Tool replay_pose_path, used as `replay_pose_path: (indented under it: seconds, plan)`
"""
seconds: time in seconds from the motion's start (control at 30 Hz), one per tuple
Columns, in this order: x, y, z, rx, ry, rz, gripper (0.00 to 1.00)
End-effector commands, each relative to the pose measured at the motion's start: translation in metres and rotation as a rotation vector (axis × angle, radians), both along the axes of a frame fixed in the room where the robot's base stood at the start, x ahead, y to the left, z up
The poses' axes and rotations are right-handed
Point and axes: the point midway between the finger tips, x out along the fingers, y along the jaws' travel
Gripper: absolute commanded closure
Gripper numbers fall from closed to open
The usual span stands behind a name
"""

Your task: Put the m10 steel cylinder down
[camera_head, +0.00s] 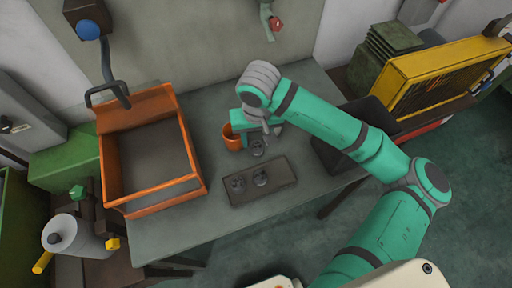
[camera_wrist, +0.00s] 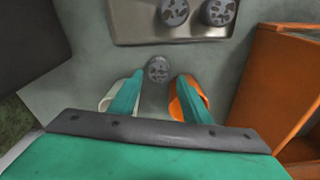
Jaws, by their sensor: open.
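A small grey steel cylinder (camera_wrist: 158,69) with a dark patterned top stands on the table (camera_wrist: 235,70). In the wrist view it lies between and slightly beyond the fingertips of my open gripper (camera_wrist: 160,78), with a visible gap on each side. Two similar grey cylinders (camera_head: 239,183) (camera_head: 261,178) stand on a dark flat tray (camera_head: 280,187).
The orange cup (camera_wrist: 180,105) and a whitish cup (camera_wrist: 109,98) are partly hidden behind my fingers. An orange-sided bin (camera_head: 186,150) stands at left on the table. A dark box (camera_head: 335,155) is at right. The table's front strip is clear.

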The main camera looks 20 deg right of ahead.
Motion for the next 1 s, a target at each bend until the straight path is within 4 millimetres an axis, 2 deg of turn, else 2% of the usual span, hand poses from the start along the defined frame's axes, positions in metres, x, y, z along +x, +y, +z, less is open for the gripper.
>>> replay_pose_path:
  seconds: [0.27, 0.6, 0.87, 0.9, 1.0]
  plan:
    - [0.003, -0.001, -0.019, 0.001, -0.001, 0.001, 0.57]
    - [0.008, -0.005, -0.060, 0.002, -0.002, 0.000, 0.57]
    - [0.009, -0.004, -0.064, 0.002, -0.002, 0.001, 0.57]
    - [0.009, -0.004, -0.064, 0.002, -0.002, 0.001, 0.59]
    - [0.009, -0.004, -0.064, 0.001, -0.003, 0.002, 0.83]
